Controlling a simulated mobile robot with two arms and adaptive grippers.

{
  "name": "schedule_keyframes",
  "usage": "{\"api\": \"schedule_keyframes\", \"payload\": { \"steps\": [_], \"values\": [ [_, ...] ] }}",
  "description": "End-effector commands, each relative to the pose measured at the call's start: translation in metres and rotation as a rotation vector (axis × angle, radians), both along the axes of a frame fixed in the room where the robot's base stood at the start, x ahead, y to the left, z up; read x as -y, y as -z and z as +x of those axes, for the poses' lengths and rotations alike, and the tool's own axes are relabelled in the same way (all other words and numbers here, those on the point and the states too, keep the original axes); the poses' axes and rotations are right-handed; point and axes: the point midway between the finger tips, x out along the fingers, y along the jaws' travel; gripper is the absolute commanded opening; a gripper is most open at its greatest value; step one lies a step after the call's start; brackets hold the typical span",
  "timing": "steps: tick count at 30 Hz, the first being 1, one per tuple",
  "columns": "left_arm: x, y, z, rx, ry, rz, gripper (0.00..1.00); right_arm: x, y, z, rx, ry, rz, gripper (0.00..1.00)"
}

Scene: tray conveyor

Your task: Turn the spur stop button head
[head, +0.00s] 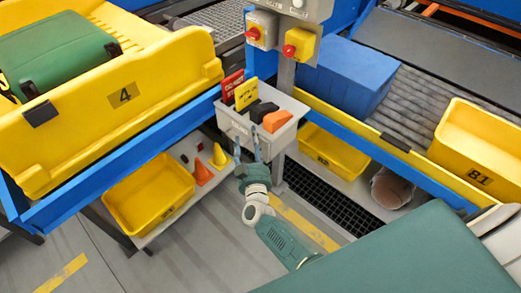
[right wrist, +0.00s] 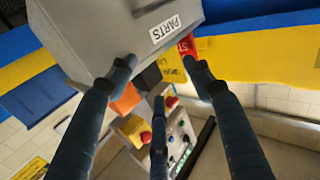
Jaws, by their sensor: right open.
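Two red button heads show at the top middle of the head view. One red button (head: 290,50) sits on a yellow box on the post; another red button (head: 253,34) sits on a grey box to its left. I cannot tell which is the spur stop. In the right wrist view, a red button on a yellow box (right wrist: 146,138) and another red button (right wrist: 170,101) show beyond the fingers. My right gripper (head: 247,145) is open and empty, in front of the grey parts bin and apart from both buttons. It shows in the right wrist view (right wrist: 160,72). My left gripper is not in view.
The grey parts bin (head: 238,127), with cards and black and orange items, stands between the gripper and the buttons. It looms close in the right wrist view (right wrist: 100,38). A grey control panel (head: 306,8) is above. Yellow trays (head: 150,195) and blue rails flank it.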

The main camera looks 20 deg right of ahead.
Motion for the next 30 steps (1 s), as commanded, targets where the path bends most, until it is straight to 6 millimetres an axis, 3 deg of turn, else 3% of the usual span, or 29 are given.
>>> {"api": "schedule_keyframes", "payload": {
  "steps": [9, 26, 30],
  "values": [
    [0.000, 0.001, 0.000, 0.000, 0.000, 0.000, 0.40, -0.009, 0.025, -0.008, -0.045, -0.045, 0.004, 0.51],
    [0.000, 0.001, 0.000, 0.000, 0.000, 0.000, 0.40, -0.009, 0.027, -0.009, -0.049, -0.048, 0.004, 0.51],
    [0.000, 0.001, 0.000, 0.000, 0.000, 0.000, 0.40, -0.014, 0.047, -0.017, -0.087, -0.079, 0.005, 0.51]
  ]
}}
